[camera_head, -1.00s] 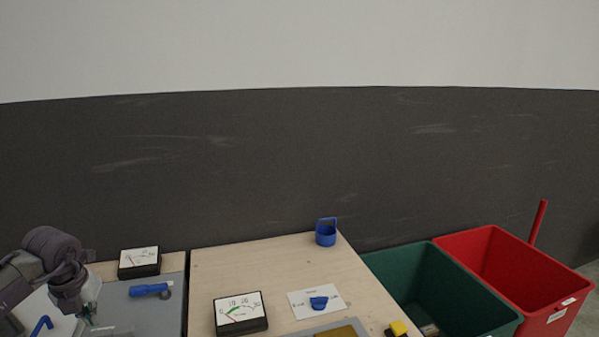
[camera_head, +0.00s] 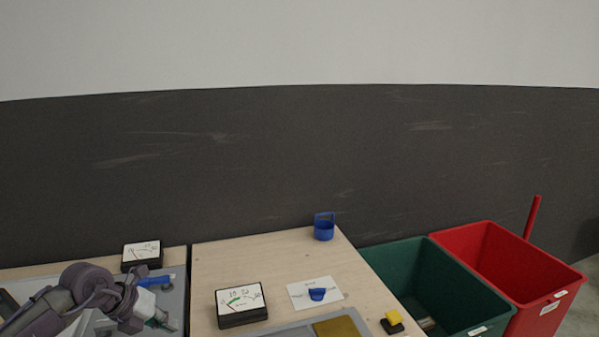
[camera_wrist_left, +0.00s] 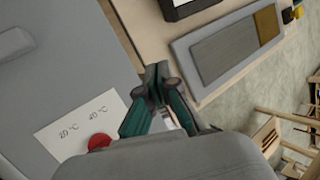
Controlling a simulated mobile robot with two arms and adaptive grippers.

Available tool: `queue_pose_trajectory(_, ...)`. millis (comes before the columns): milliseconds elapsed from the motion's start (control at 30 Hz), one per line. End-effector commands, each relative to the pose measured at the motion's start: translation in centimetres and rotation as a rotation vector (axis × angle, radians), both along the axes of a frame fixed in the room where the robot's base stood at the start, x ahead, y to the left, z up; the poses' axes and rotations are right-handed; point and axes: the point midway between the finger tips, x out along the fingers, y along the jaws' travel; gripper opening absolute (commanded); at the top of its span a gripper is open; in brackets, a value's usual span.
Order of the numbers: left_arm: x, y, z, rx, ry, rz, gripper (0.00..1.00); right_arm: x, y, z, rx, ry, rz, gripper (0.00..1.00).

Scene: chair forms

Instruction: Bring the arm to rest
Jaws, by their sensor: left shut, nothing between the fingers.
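My left gripper (camera_head: 166,322) is at the lower left in the head view, above the grey panel on the left table. In the left wrist view the gripper (camera_wrist_left: 154,78) has its green and grey fingers brought together, with nothing between them. It hangs near the gap between the two tables. My left arm comes in from the lower left corner and partly hides the grey panel and a blue-handled item (camera_head: 155,281). My right gripper is not in view.
A blue cup (camera_head: 324,228), a white card (camera_head: 315,292) and a yellow-black button (camera_head: 392,322) are on the right table. A green bin (camera_head: 420,262) and a red bin (camera_head: 493,262) stand at right.

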Motion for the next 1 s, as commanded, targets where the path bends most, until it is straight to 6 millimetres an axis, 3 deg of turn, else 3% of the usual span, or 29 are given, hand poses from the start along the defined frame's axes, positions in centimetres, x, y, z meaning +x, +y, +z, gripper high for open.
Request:
queue_pose_trajectory(133, -0.9, -8.8, 0.7, -0.295, -0.101, -0.080, 0.00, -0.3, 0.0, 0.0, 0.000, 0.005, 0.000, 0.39)
queue_pose_trajectory(233, -2.3, -15.6, 3.6, -0.626, -0.198, -0.074, 0.00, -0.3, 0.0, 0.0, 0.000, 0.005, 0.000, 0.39)
queue_pose_trajectory(300, -3.2, -18.5, 6.7, -0.887, -0.267, 0.001, 0.00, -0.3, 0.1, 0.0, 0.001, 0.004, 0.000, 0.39)
queue_pose_trajectory(367, -3.7, -19.2, 9.2, -1.091, -0.311, 0.113, 0.00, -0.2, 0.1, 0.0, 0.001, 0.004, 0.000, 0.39)
queue_pose_trajectory(467, -3.9, -17.4, 11.5, -1.379, -0.352, 0.390, 0.00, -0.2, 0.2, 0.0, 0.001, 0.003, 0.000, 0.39)
queue_pose_trajectory(567, -4.3, -13.4, 10.5, -1.574, -0.338, 0.762, 0.00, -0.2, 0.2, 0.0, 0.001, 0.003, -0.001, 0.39)
queue_pose_trajectory(667, -6.0, -9.1, 6.1, -1.650, -0.262, 1.192, 0.00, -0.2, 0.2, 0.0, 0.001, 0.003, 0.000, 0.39)
queue_pose_trajectory(767, -9.7, -6.1, 0.1, -1.604, -0.128, 1.607, 0.00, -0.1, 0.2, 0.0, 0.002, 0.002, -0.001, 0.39)
queue_pose_trajectory(800, -11.5, -5.5, -2.2, -1.561, -0.066, 1.745, 0.00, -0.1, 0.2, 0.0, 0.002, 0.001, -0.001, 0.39)
queue_pose_trajectory(900, -16.0, -5.0, -6.5, -1.435, 0.078, 2.006, 0.00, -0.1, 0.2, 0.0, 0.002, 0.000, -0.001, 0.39)
queue_pose_trajectory(1000, -19.8, -5.2, -9.2, -1.313, 0.199, 2.173, 0.00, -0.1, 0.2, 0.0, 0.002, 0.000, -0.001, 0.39)
